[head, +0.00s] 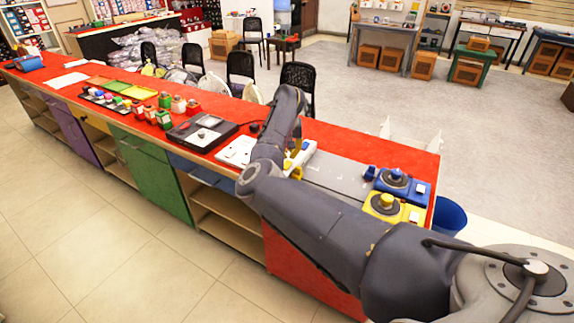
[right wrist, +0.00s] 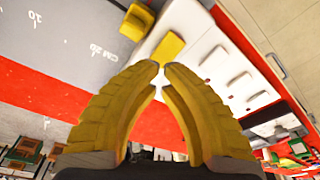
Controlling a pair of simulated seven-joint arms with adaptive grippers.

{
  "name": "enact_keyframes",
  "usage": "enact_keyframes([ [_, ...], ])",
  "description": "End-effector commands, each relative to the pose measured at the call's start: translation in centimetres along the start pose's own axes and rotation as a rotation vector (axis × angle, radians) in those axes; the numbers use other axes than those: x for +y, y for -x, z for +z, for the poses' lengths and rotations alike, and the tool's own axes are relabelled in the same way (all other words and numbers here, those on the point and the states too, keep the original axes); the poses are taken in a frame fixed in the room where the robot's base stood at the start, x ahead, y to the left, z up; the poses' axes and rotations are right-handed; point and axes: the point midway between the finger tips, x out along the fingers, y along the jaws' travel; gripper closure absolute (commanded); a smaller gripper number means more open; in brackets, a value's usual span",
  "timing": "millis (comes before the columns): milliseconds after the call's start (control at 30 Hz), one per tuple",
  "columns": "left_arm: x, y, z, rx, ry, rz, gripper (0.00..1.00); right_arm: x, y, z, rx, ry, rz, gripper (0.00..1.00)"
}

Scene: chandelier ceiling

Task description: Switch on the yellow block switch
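A white strip with a row of raised block switches shows in the right wrist view. Its yellow block switch (right wrist: 168,47) sits near one end, beside several white ones (right wrist: 240,84). The white strip also shows partly in the head view (head: 304,152), behind my right arm. My right gripper (right wrist: 161,66) has yellow fingers whose tips are almost together, with nothing between them. The tips appear just in front of the yellow switch in the wrist view; I cannot tell whether they touch it. My left gripper is not in view.
The red counter (head: 345,138) holds a blue box with a knob (head: 405,186), a yellow box with a knob (head: 383,205), and a black panel (head: 202,132). A yellow block (right wrist: 135,21) stands beside the strip. A grey ruler-marked plate (right wrist: 60,45) lies nearby.

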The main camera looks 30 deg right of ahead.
Motion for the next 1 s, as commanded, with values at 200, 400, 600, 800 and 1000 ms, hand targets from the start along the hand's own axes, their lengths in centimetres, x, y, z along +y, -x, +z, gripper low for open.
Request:
enact_keyframes([
  [200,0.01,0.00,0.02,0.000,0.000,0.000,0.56,-0.01,0.00,0.00,0.000,0.000,0.000,1.00],
  [400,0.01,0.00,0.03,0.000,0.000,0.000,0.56,-0.01,-0.15,0.03,0.000,0.000,0.000,1.00],
  [600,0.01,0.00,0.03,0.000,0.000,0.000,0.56,0.00,-0.41,0.07,0.000,0.000,0.000,1.00],
  [800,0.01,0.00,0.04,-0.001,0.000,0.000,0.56,0.00,-0.67,0.11,-0.001,0.000,0.000,1.00],
  [1000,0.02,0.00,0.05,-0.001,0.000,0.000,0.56,0.00,-0.92,0.15,-0.001,0.000,0.000,1.00],
])
